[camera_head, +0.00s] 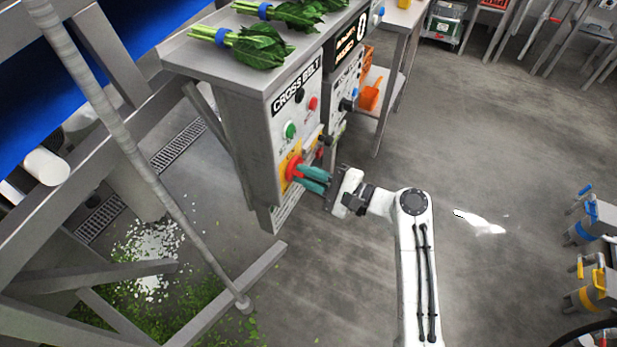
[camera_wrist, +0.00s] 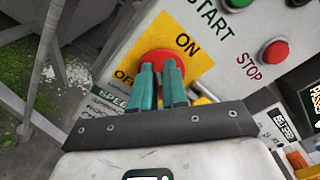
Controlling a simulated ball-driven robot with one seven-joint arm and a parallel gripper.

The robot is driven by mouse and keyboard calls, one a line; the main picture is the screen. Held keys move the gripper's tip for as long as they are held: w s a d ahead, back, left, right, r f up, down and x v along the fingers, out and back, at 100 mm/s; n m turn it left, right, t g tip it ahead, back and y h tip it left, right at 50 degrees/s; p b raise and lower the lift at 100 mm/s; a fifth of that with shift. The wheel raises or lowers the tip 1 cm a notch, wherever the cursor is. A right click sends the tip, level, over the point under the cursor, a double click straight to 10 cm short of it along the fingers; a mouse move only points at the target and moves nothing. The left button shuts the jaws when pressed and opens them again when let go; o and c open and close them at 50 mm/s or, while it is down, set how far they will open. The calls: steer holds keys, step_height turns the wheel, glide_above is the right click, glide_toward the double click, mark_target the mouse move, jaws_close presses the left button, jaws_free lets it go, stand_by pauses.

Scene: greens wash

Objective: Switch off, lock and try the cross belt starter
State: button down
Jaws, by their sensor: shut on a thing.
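The cross belt starter (camera_head: 268,125) is a grey cabinet labelled CROSS BELT. Its red rotary switch (camera_head: 293,166) sits on a yellow plate (camera_wrist: 190,42) marked ON and OFF. My gripper (camera_wrist: 161,78), with teal fingers, is shut on the red switch, and the fingers hide much of it. I cannot tell which way the handle points. Above the switch are a green START button (camera_head: 290,130) and a red STOP button (camera_wrist: 275,53). Small red and yellow items (camera_wrist: 296,160) lie at the right edge in the wrist view, too small to identify.
Bundles of leafy greens (camera_head: 258,48) lie on top of the cabinet. A second control panel (camera_head: 346,88) stands just behind it. A sloping metal frame (camera_head: 75,215) and spilled green scraps are at left. The floor right of my arm is open, with blue and yellow stands (camera_head: 590,287) far right.

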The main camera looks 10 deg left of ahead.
steer(key=shift+s+f+n+b, duration=0.1)
steer(key=shift+f+n+b, duration=0.15)
steer(key=shift+n+b, duration=1.35)
steer(key=shift+s+f+n+b, duration=0.15)
steer(key=shift+n+b, duration=0.85)
steer(key=shift+n, duration=1.1)
steer(key=shift+w, duration=0.1)
steer(key=c, duration=1.1)
jaws_free()
steer(key=shift+c, duration=0.2)
steer(key=v, duration=1)
steer(key=shift+d, duration=0.35)
